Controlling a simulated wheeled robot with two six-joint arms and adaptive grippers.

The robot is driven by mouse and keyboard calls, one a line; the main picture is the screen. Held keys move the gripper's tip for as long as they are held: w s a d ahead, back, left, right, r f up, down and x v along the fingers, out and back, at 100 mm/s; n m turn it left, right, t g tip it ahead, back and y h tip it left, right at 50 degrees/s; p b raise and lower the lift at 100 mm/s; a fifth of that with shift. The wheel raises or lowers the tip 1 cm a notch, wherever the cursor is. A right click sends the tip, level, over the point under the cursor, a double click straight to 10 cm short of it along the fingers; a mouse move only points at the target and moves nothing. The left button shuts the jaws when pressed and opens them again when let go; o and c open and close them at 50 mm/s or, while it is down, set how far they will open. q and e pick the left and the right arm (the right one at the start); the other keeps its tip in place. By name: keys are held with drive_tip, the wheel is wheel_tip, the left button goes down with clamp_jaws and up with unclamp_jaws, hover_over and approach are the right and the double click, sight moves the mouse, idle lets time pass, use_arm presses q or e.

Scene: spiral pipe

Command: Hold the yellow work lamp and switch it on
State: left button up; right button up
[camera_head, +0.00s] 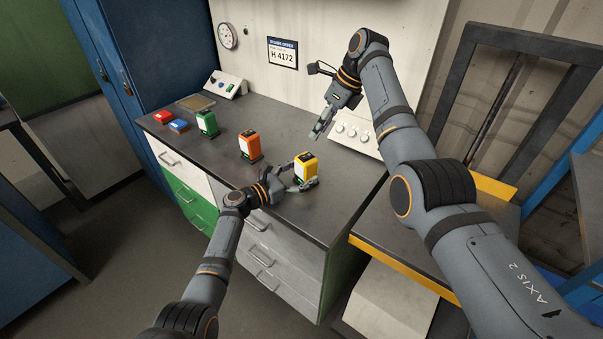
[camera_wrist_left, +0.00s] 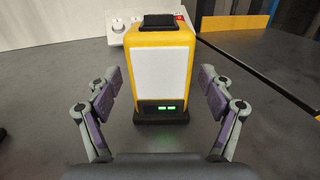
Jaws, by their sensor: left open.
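The yellow work lamp (camera_head: 306,167) stands upright on the dark worktop, near its front right part. In the left wrist view the lamp (camera_wrist_left: 160,70) shows a pale front panel, a black top and small green lights low on its front. My left gripper (camera_head: 304,182) is open, with its fingers on either side of the lamp. In the left wrist view its fingers (camera_wrist_left: 160,108) are spread, with a gap to the lamp on both sides. My right gripper (camera_head: 318,130) hangs above the worktop behind the lamp; its finger opening is too small to tell.
An orange lamp (camera_head: 250,146) and a green lamp (camera_head: 207,123) stand to the left on the worktop (camera_head: 225,165). Red and blue boxes (camera_head: 172,119) lie further left. A white panel with knobs (camera_head: 354,134) is at the back right. The worktop's front edge is close to my left arm.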

use_arm(q)
drive_tip(key=c, duration=1.5)
use_arm(e)
drive_tip(key=shift+c, duration=0.3)
drive_tip(key=shift+n, duration=0.5)
drive_tip(key=c, duration=0.5)
drive_tip(key=shift+w+n+t, duration=0.1)
drive_tip(key=shift+n+t, duration=0.2)
drive_tip(key=shift+n, duration=0.7)
drive_tip(key=shift+c, duration=1.1)
drive_tip(key=n, duration=0.3)
drive_tip(key=n+t, duration=0.1)
drive_tip(key=n, duration=0.1)
drive_tip(key=shift+r+y, duration=0.25)
drive_tip(key=shift+y, duration=0.05)
clamp_jaws()
drive_tip(key=s+d+r+n+t, duration=0.1)
drive_tip(key=s+n+t, duration=0.1)
drive_tip(key=n, duration=0.9)
drive_tip(key=s+d+r+n+t+y, duration=0.1)
drive_tip(key=s+n, duration=0.2)
drive_tip(key=n, duration=0.8)
drive_tip(key=shift+r+t, duration=0.3)
drive_tip(key=shift+t, duration=0.1)
